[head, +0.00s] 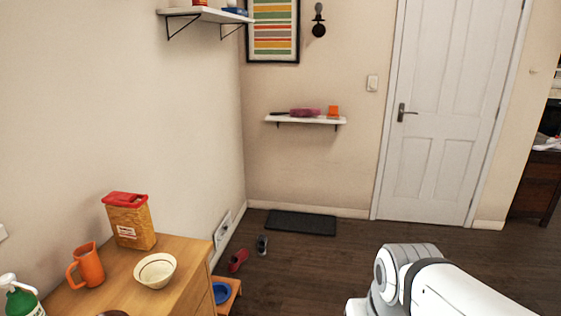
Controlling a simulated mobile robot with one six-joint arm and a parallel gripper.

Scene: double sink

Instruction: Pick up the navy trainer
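A small dark shoe (262,245), which looks like the navy trainer, lies on the dark wood floor near the left wall, in front of the dark doormat. It is small in the head view, and its exact colour is hard to tell. A red shoe (238,260) lies just to its left and a little nearer, apart from it. Part of my white and grey arm shows at the lower right, but my gripper is out of the picture.
A wooden cabinet (190,262) at lower left bears an orange jug (87,265), a cream bowl (155,270) and a red-lidded container (129,221). A blue bowl (221,293) sits low beside it. The doormat (300,223) lies by the back wall. Floor right of the shoes is clear.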

